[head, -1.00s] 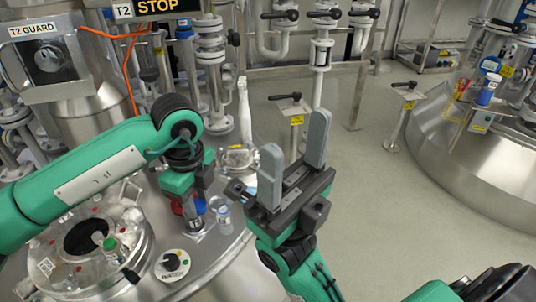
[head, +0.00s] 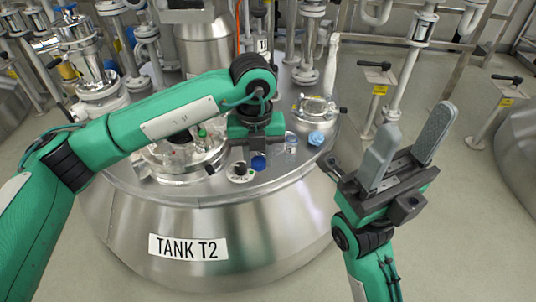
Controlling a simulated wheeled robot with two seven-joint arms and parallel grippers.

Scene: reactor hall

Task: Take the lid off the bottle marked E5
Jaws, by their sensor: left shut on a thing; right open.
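My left gripper (head: 252,146) points down over the top of the tank marked T2 (head: 262,222). Its fingers are mostly hidden behind its own green body. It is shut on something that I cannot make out. A dark blue round thing (head: 258,162) shows just below it, perhaps a lid; I cannot tell whether they touch. A small clear container (head: 291,142) and a light blue round piece (head: 316,138) are to its right on the tank top. No E5 mark is readable. My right gripper (head: 408,146) is open and empty, to the right of the tank.
A round clear-covered port (head: 183,158) with a green knob is left of the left gripper. A dial (head: 240,172) sits near the tank's front edge. A smaller hatch (head: 316,106) and a white upright object (head: 331,65) stand behind.

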